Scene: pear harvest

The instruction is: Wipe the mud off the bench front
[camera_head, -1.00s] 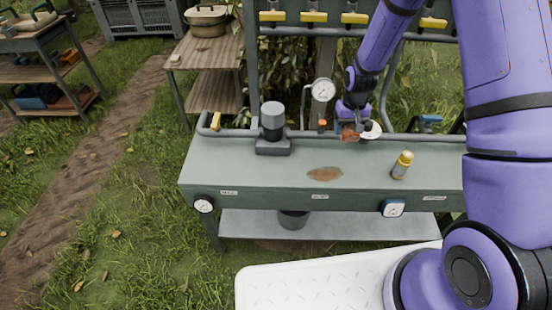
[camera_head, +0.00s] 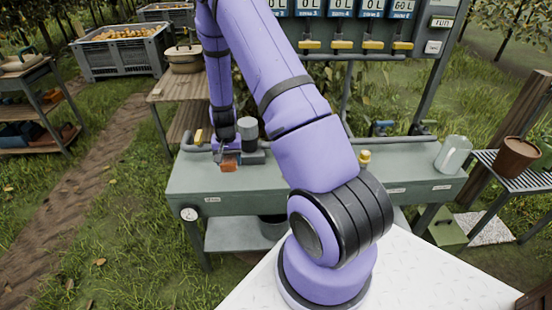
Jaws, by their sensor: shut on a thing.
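The grey-green bench (camera_head: 205,180) stands ahead, its top mostly visible at left and right. My gripper (camera_head: 227,152) is over the left part of the bench top, in front of a dark grey device. It is shut on a small orange-brown block (camera_head: 229,163), perhaps a sponge. The block is low by the bench top; I cannot tell if it touches. My arm covers the middle of the bench, and no mud patch shows now.
The dark grey device (camera_head: 249,130) stands close behind my gripper. A yellow-capped bottle (camera_head: 364,158) and a glass jar (camera_head: 453,154) stand farther right on the bench. A gauge (camera_head: 189,214) is on its front left. A pipe and yellow-handled valves (camera_head: 341,45) are behind.

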